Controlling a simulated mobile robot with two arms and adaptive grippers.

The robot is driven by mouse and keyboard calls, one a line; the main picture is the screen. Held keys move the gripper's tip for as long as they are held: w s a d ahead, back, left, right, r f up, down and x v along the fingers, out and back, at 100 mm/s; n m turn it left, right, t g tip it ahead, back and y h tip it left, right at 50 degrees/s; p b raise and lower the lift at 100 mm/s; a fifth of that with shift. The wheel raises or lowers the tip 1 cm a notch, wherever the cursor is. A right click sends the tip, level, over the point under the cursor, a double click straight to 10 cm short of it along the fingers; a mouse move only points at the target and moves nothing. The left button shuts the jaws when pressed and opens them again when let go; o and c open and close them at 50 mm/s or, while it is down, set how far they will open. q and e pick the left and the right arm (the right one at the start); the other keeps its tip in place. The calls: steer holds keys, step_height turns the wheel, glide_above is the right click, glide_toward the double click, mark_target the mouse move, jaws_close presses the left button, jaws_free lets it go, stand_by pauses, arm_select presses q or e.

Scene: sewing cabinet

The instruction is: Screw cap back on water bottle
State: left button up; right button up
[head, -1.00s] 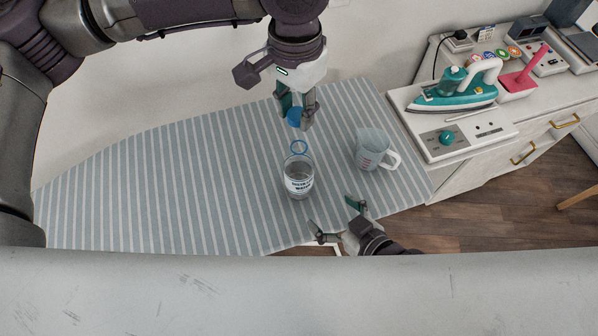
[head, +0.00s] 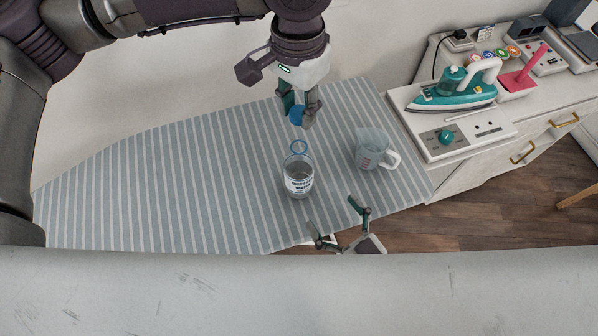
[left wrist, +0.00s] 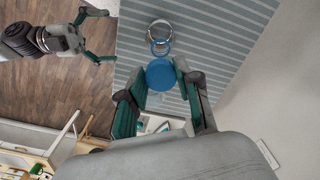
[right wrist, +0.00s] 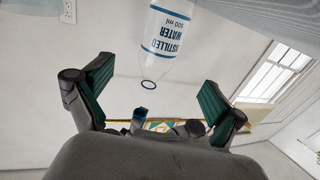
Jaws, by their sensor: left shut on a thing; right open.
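The clear water bottle (head: 298,178) stands upright on the striped ironing board, its open neck ringed in blue. Its "distilled water 500 ml" label shows in the right wrist view (right wrist: 168,36). My left gripper (head: 299,112) is shut on the blue cap (head: 296,116) and holds it above and behind the bottle, apart from the neck. The cap also shows between the fingers in the left wrist view (left wrist: 160,74). My right gripper (head: 342,226) is open and empty at the board's front edge, to the right of and nearer than the bottle.
A measuring jug (head: 372,150) stands right of the bottle on the ironing board (head: 180,180). A teal iron (head: 455,90) rests on its station on the side cabinet at the right. The board's left part is clear.

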mark_target(307, 179)
steer(key=x, duration=1.2)
steer(key=c, duration=1.8)
arm_select(q)
steer(key=shift+f, duration=2.5)
arm_select(e)
steer(key=shift+o, duration=0.2)
steer(key=shift+d, duration=0.1)
arm_select(q)
steer(key=shift+f, duration=0.9)
steer(key=shift+f, duration=0.55)
arm_select(e)
jaws_close()
